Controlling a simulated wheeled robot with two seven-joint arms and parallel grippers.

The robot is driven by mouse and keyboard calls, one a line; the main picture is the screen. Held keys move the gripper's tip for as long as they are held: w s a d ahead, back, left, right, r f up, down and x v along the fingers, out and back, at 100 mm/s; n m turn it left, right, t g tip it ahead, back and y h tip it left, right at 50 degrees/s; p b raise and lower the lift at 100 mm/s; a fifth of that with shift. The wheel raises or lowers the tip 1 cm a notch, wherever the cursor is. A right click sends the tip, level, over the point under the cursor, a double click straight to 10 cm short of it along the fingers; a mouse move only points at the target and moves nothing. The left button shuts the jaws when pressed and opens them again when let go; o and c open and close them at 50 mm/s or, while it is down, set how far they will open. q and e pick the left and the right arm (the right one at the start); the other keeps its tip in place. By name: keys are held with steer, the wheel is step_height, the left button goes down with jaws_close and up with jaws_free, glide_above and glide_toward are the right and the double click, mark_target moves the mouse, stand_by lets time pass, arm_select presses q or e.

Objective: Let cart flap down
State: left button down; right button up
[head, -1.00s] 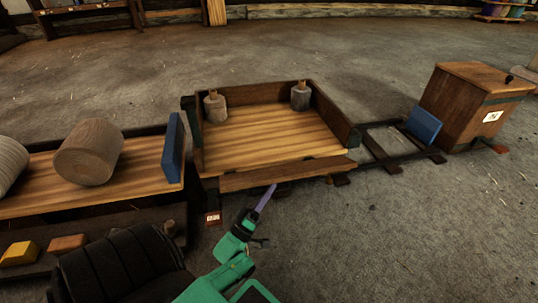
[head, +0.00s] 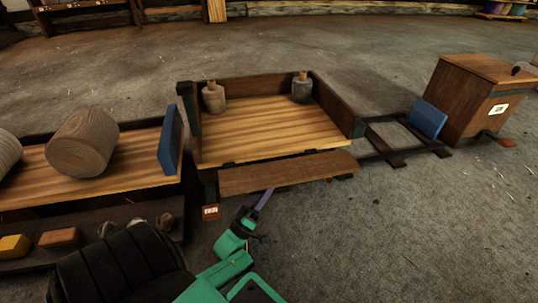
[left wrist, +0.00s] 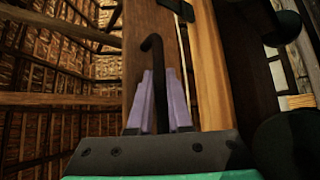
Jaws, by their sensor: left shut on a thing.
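The cart (head: 270,132) stands in the middle of the head view with a light plank deck and dark side boards. Its flap (head: 290,173), a brown board along the near edge, is tilted outward, with dark hinges at the deck edge. My left gripper (head: 264,199) is at the flap's near side, below its outer edge. In the left wrist view its purple fingers (left wrist: 162,100) are shut on a black hooked handle (left wrist: 154,62) in front of the brown flap board (left wrist: 137,30). My right gripper is not in view.
Two grey weights (head: 213,98) stand at the deck's back. On the left, a wagon holds a wooden drum (head: 82,143) beside a blue end board (head: 171,140). Rails (head: 390,140) lead right to a wooden box (head: 478,95). Floor in front is clear.

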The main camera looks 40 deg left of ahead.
arm_select(q)
steer(key=c, duration=1.1)
jaws_free()
steer(key=shift+r, duration=0.1)
steer(key=shift+s+a+f+p, duration=0.1)
steer(key=shift+s+f+p, duration=0.5)
steer(key=shift+s, duration=2.1)
steer(key=shift+s+a+f+p, duration=0.1)
steer(key=shift+s+f+p, duration=0.45)
steer(key=shift+s, duration=2.15)
steer(key=shift+s+a+f+p, duration=0.1)
steer(key=shift+s+f+p, duration=0.5)
steer(key=shift+s, duration=2.1)
steer(key=shift+r, duration=0.3)
